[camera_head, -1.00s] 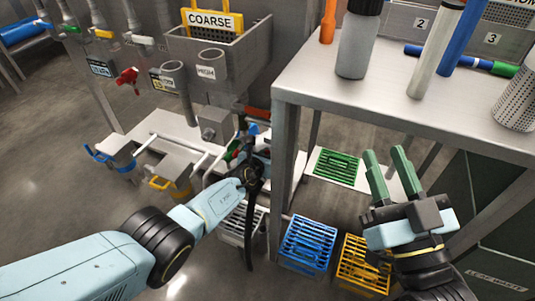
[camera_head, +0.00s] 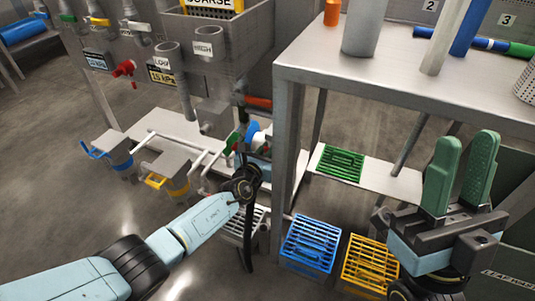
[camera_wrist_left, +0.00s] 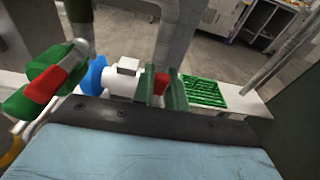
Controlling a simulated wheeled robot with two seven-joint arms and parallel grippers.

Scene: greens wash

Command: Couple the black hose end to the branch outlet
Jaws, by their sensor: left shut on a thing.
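My left gripper (camera_wrist_left: 160,88) is shut; in the left wrist view a red piece (camera_wrist_left: 160,82) shows between its green fingers. In the head view its black wrist hides most of the grip. A black hose (camera_head: 248,240) hangs down beside that wrist; its end at the fingers is hard to make out. A white fitting (camera_wrist_left: 122,80) with a blue disc (camera_wrist_left: 95,75) lies just left of the fingers; I cannot tell whether they touch. A green and red fitting (camera_wrist_left: 45,88) stands further left. I cannot tell which part is the branch outlet. My right gripper (camera_head: 460,150) is open and empty.
A steel table (camera_head: 400,85) stands close on the right, its leg (camera_head: 287,150) just right of my left gripper. Pipes and a red valve (camera_head: 123,68) are at the back left.

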